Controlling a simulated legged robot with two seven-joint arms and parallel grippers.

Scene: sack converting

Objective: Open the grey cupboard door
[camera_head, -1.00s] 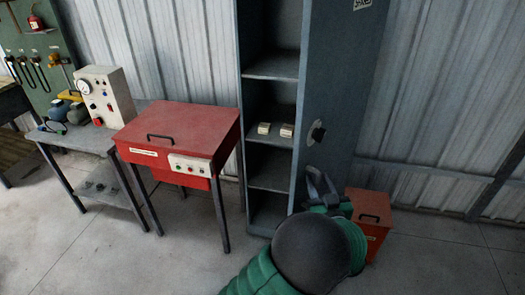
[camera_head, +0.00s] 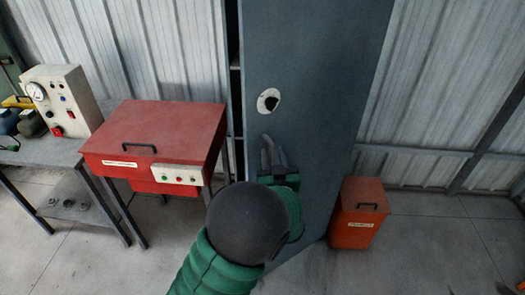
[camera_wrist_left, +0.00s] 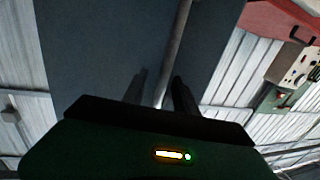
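The grey cupboard door (camera_head: 325,100) stands tall in the middle of the head view, with only a narrow dark gap (camera_head: 235,95) along its left edge. A pale round plate with a dark knob (camera_head: 268,101) sits near that edge. My left gripper (camera_head: 273,148) is just below the knob, in front of the door's lower part. In the left wrist view its two dark fingers (camera_wrist_left: 159,82) are apart, with a light grey strip between them, perhaps the door's edge. Grey door surface (camera_wrist_left: 90,50) fills the left there. I cannot tell whether the fingers touch the door. My right gripper is not in view.
A red cabinet (camera_head: 165,130) on legs stands left of the cupboard, close to my left arm. An orange-red bin (camera_head: 358,213) stands right of the door's foot. A grey bench (camera_head: 50,155) is further left.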

